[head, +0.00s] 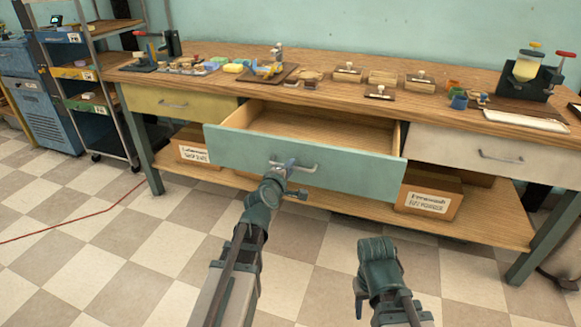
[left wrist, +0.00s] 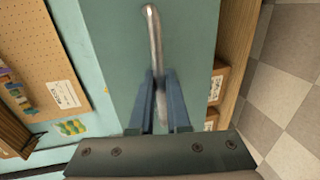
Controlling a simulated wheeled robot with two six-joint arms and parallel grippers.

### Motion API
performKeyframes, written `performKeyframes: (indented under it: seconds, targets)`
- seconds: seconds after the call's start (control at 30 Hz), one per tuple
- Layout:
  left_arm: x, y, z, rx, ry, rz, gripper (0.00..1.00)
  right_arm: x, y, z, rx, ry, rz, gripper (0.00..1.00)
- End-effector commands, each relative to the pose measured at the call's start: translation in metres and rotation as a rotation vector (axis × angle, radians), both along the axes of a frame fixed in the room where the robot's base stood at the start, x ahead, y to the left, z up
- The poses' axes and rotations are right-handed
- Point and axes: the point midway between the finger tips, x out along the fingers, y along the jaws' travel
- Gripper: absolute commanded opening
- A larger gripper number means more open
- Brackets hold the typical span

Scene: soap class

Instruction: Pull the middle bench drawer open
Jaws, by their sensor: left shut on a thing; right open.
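The middle bench drawer (head: 240,148) has a pale green front and stands pulled out from the bench, its wooden inside showing and looking empty. Its metal handle (head: 306,168) runs across the front. My left gripper (head: 285,165) is at the handle's left part, shut on it. In the left wrist view the two blue fingers (left wrist: 161,95) lie on either side of the handle (left wrist: 154,35), with the green drawer front (left wrist: 190,45) behind. My right gripper (head: 360,300) is low in front of the bench, apart from the drawer; its fingers are hard to make out.
A yellow drawer (head: 150,102) on the left and a white drawer (head: 450,150) on the right are closed. Soap items and tools lie on the bench top (head: 220,80). Boxes (head: 428,195) stand on the lower shelf. The checkered floor in front is clear.

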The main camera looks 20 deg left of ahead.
Motion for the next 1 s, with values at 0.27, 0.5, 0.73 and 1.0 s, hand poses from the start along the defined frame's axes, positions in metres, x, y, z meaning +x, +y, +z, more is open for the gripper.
performKeyframes:
  seconds: [0.27,0.5,0.73,1.0]
  targets:
    - [0.0001,0.0001,0.0002,0.0,-0.001,0.001,0.0,0.0003,0.0001,0.0,0.0,0.0,0.0,0.5]
    - [0.0004,0.0002,0.0002,0.0,-0.001,0.001,0.45,0.0001,0.0,0.0,0.0,0.0,0.0,0.5]
    - [0.0003,0.0001,0.0003,0.0,-0.001,0.001,0.45,0.0001,0.0,0.0001,0.0,0.0,0.0,0.5]
    - [-0.0094,-0.0016,0.0033,0.0,-0.001,0.0,0.45,0.0001,0.0,0.0031,0.0,0.0,-0.001,0.5]
